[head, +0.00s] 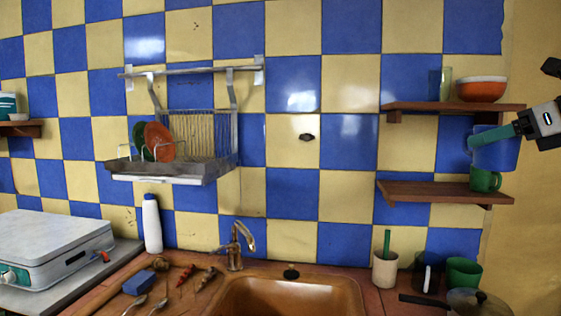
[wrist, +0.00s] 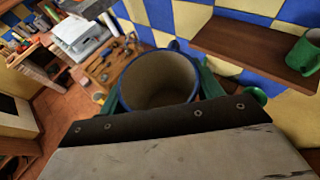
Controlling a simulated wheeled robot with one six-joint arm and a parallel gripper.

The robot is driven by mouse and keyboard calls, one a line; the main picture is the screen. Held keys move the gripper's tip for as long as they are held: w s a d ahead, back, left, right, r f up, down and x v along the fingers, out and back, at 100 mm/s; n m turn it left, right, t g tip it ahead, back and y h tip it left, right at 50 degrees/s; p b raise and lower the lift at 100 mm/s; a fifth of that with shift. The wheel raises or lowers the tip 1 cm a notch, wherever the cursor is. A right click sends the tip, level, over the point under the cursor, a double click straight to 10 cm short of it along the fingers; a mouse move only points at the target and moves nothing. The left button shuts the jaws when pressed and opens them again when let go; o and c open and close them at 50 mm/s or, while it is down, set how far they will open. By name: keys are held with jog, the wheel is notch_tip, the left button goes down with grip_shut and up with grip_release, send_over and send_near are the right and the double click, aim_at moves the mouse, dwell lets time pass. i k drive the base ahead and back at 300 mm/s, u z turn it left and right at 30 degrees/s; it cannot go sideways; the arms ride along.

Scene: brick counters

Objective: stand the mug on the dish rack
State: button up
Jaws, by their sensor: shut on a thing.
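The blue mug (head: 494,155) is in front of the right-hand wall shelves in the head view. My gripper (head: 482,140) reaches in from the right and is shut on it. In the wrist view the mug (wrist: 160,62) shows its blue rim and cream inside, with green fingers of my gripper (wrist: 160,88) on both sides. The mug looks roughly upright; its base is hidden in the wrist view. The dish rack (head: 208,168) hangs on the wall at the left, well apart from the mug. An orange plate (head: 158,141) and a green plate (head: 139,139) stand in its left part; its right part looks empty.
The upper shelf (head: 440,106) bears an orange bowl (head: 481,92) and a glass. The lower shelf (head: 430,191) bears a green mug (head: 484,181), close to the held mug. A faucet (head: 235,245) and sink stand below.

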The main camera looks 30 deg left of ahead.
aim_at(198, 160)
jog(key=z, duration=2.5)
jog(key=k, duration=2.25)
jog(key=u, duration=2.45)
jog(key=i, duration=0.5)
jog(key=u, duration=0.05)
